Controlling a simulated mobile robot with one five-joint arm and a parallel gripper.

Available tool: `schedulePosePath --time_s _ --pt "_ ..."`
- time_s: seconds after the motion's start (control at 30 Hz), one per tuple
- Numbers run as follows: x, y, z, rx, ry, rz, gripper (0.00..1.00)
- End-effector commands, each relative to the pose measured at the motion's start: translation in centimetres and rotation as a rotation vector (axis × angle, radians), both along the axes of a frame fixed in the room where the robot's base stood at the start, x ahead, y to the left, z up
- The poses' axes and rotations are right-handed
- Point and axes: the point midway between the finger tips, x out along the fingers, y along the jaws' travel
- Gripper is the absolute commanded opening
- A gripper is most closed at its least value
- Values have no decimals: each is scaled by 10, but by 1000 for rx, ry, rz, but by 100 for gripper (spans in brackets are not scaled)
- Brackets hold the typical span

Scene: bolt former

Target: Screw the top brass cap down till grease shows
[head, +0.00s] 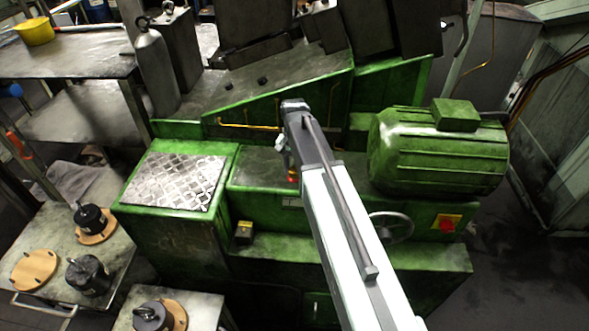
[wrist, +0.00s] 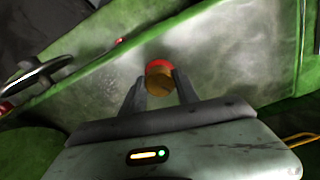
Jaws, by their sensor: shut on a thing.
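The brass cap (wrist: 159,85) sits between the two fingers of my gripper (wrist: 159,80) in the wrist view. The fingers are shut on its sides. A red band (wrist: 158,64) shows along the cap's far edge; I cannot tell whether it is grease or a coloured part. In the head view my gripper (head: 289,165) points down at the green machine (head: 255,172), beside the end of my arm. A small orange and red spot shows at its tips there, too small to make out. Grease is not clearly visible.
A green motor (head: 440,150) and a handwheel (head: 391,227) stand to the right. A red and yellow switch (head: 446,223) is on the machine front. A chequered plate (head: 175,181) lies left. Thin copper pipes (head: 248,126) run behind. A grey cylinder (head: 156,68) stands back left.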

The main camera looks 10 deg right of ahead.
Motion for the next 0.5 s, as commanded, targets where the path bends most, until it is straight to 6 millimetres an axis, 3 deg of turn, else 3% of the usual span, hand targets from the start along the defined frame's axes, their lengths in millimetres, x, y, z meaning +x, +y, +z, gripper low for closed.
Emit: schedulePosePath --time_s 0.5 --pt "0 0 0 0 0 -271 0"
